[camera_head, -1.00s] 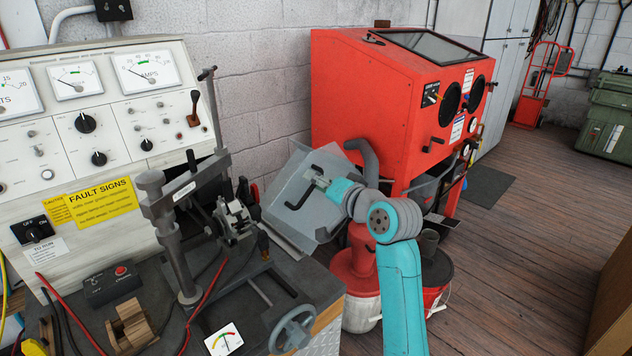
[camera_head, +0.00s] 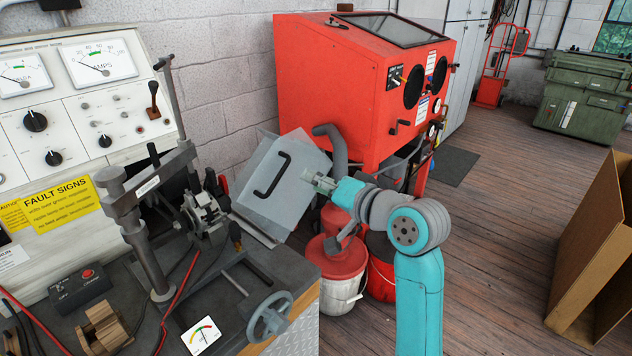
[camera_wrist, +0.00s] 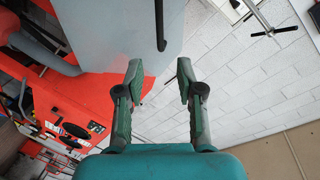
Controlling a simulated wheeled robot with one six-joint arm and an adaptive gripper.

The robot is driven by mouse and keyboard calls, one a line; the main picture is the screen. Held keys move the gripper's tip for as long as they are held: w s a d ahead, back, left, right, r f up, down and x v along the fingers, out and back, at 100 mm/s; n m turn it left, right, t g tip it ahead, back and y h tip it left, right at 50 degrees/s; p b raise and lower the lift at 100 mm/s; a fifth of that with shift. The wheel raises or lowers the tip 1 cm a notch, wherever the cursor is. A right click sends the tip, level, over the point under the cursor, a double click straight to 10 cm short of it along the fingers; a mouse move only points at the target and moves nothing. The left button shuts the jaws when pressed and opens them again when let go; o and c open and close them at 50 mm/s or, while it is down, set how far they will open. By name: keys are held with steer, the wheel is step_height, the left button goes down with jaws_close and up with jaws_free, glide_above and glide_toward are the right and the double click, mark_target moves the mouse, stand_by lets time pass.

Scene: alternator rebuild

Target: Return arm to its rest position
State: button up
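My gripper (camera_head: 320,183) is at the end of my teal and grey arm, in the middle of the head view. It is just right of a light grey panel (camera_head: 295,200) with a black handle (camera_head: 272,174), and no contact with the handle shows. In the wrist view my gripper (camera_wrist: 160,75) has its two green fingers spread apart with nothing between them. The handle's end (camera_wrist: 160,40) shows beyond the fingertips there. My arm is bent, with its upper link rising from the bottom of the head view.
A test bench (camera_head: 265,277) with gauges and a clamp stands at left. A red blasting cabinet (camera_head: 320,85) is behind my arm, with red-lidded buckets (camera_head: 338,262) below. A cardboard box (camera_head: 590,250) is at right. The wooden floor (camera_head: 495,270) between is clear.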

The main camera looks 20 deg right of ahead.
steer(key=s+d+f+m+h, duration=0.1)
steer(key=s+f+h, duration=0.2)
steer(key=s+f, duration=0.9)
steer(key=s+d+f+h, duration=0.25)
steer(key=s+f, duration=0.55)
steer(key=f, duration=0.8)
steer(key=s+f+n+h, duration=0.1)
steer(key=s+f, duration=0.1)
steer(key=s, duration=0.6)
steer(key=s+f+n+h, duration=0.1)
steer(key=s+f, duration=0.1)
steer(key=s, duration=0.6)
steer(key=s+r+n, duration=0.3)
steer(key=s+r, duration=0.1)
steer(key=s, duration=1.1)
steer(key=shift+s+r+n, duration=0.15)
steer(key=shift+s+n, duration=0.1)
steer(key=shift+n, duration=0.05)
